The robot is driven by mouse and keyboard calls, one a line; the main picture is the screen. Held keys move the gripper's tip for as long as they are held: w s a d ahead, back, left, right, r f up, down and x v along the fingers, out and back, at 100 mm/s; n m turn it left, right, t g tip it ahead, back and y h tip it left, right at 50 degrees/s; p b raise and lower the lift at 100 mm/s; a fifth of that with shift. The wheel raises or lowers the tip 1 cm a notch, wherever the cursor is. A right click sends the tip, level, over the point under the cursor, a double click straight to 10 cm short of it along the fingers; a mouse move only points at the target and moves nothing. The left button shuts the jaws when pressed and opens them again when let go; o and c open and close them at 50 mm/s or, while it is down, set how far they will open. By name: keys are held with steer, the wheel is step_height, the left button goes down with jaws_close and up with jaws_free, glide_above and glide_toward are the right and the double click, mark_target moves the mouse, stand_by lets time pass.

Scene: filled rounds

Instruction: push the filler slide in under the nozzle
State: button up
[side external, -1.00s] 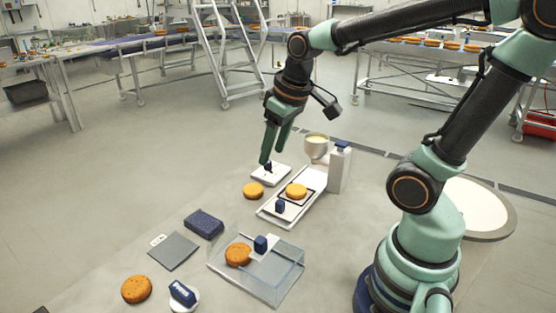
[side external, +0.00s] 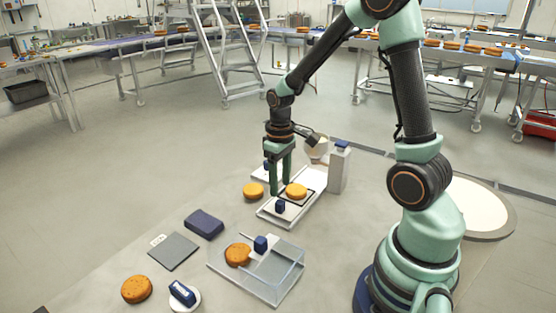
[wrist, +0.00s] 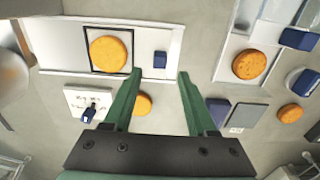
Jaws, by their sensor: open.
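The filler slide (side external: 288,210) is a white plate with a dark blue knob (side external: 280,206) at its near end, lying on a long white track (side external: 312,203). An orange-brown round (side external: 296,190) sits on it inside a black square outline. The nozzle's cream-filled bowl (side external: 317,149) stands at the track's far end; its outlet is hidden. My gripper (side external: 281,192) points down, open and empty, close to the knob. In the wrist view the knob (wrist: 159,59) shows between and just beyond my fingertips (wrist: 160,72). I cannot tell whether they touch it.
A clear bin (side external: 280,285), a grey plate (side external: 172,251) and a blue block (side external: 204,223) lie nearer.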

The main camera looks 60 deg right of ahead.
mark_target(280, 201)
step_height(280, 201, down, 7)
steer(key=shift+r, duration=0.1)
steer(key=shift+c, duration=0.3)
jaws_close()
stand_by(1.4)
